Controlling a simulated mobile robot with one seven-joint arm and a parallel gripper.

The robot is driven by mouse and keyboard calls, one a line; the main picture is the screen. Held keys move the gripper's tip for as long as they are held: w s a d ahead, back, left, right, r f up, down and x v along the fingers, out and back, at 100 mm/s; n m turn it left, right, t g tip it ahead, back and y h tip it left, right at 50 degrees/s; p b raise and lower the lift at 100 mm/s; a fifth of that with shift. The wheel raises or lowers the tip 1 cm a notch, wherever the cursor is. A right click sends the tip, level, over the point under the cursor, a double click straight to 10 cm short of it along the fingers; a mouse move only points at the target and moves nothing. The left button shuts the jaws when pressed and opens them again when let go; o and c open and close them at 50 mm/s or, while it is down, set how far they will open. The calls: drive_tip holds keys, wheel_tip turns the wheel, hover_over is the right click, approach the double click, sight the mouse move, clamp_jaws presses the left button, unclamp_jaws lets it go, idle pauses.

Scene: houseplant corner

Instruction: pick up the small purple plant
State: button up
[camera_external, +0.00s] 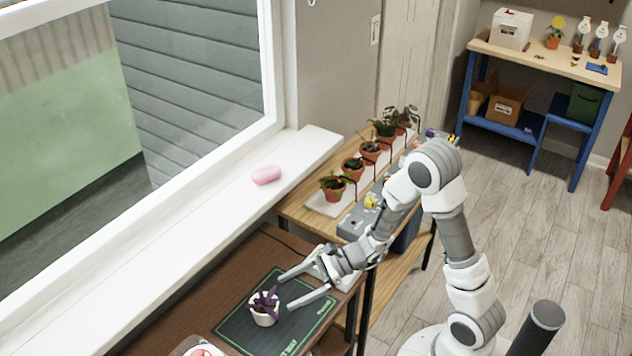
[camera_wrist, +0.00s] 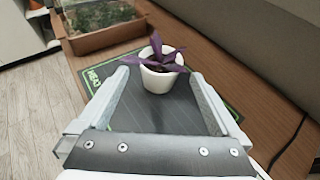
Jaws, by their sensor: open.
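The small purple plant (camera_external: 264,307) has dark purple leaves and stands upright in a white pot on a dark mat with green edging (camera_external: 236,330). My gripper (camera_external: 303,291) is open and empty, with its two fingers pointing left toward the pot. In the wrist view the plant (camera_wrist: 161,75) is centred just beyond the fingertips of my gripper (camera_wrist: 166,76). The pot looks just past or at the mouth of the fingers; I cannot tell exactly how deep it sits. Nothing covers the plant.
The mat lies on a brown wooden table (camera_external: 180,313) beside the white window sill (camera_external: 140,260), which holds a pink object (camera_external: 266,175). A planter box (camera_wrist: 105,28) stands beyond the plant. Several potted plants (camera_external: 333,188) line a neighbouring bench. A cable (camera_wrist: 292,140) lies at right.

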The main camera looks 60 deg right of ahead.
sight(256, 308)
drive_tip(key=x, duration=0.3)
drive_tip(key=shift+w+a+f+b, duration=0.15)
drive_tip(key=shift+w+a+b, duration=0.1)
drive_tip(key=shift+b, duration=0.1)
drive_tip(key=b+x, duration=0.1)
drive_tip(key=x, duration=0.4)
drive_tip(key=shift+f+b, duration=0.25)
drive_tip(key=shift+b, duration=0.15)
drive_tip(key=shift+d, duration=0.1)
drive_tip(key=shift+c, duration=0.3)
drive_tip(key=c, duration=1.2)
drive_tip(key=shift+r, duration=0.1)
drive_tip(key=shift+c, duration=0.2)
